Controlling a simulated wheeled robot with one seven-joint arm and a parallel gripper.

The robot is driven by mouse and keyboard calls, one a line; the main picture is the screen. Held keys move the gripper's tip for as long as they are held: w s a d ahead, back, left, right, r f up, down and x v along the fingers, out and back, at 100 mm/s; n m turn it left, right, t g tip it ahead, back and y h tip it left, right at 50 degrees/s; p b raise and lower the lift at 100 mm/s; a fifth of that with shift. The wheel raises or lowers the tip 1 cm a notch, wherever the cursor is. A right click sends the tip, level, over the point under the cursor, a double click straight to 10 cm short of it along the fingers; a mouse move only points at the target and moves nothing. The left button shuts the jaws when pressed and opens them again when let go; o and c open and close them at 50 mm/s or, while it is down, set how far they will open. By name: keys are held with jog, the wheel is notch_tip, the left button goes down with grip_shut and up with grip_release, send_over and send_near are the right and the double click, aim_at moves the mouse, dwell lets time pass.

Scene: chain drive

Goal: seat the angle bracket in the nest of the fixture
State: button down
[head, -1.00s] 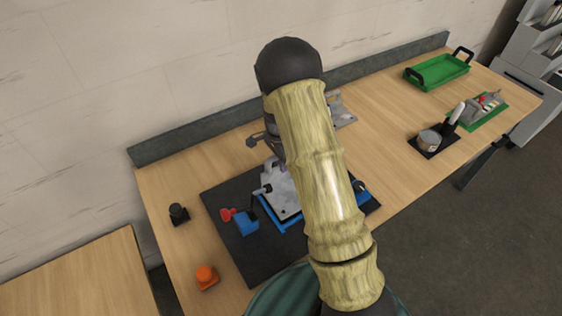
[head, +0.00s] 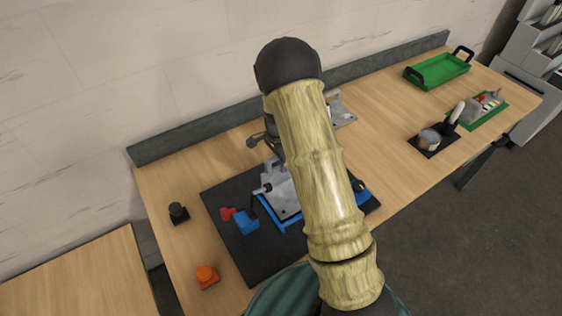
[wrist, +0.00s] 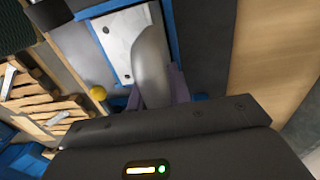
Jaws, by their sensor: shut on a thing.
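The angle bracket (head: 284,198) is a light grey metal piece with holes. It shows left of my arm in the head view, over the blue fixture (head: 266,211). The wrist view shows a pale plate with holes (wrist: 122,42) and a rounded grey metal part (wrist: 150,62) in front of it, with blue fixture edges around. My gripper (wrist: 162,92) is shut on the bracket. My arm hides the gripper and much of the fixture in the head view. I cannot tell whether the bracket lies flat in the nest.
The fixture stands on a dark mat (head: 232,236). A blue clamp with a red knob (head: 227,213) is at its left. A black knob (head: 178,212) and an orange button (head: 206,276) stand further left.

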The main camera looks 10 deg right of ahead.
jog(key=shift+f+b, duration=0.5)
jog(key=shift+f, duration=0.2)
jog(key=c, duration=1.2)
grip_release()
jog(key=shift+f, duration=0.1)
notch_tip(320, 180, up, 18)
jog(key=w+b, duration=0.1)
jog(key=b, duration=0.2)
jog(key=shift+a+f+b, duration=0.2)
jog(key=shift+f+b, duration=0.05)
jog(key=shift+b, duration=0.15)
jog(key=s+f+n+t, duration=0.3)
jog(key=s+n, duration=1.1)
jog(key=s, duration=0.7)
jog(key=shift+s+d+f, duration=0.2)
jog(key=shift+s+f, duration=0.1)
jog(key=shift+f, duration=0.4)
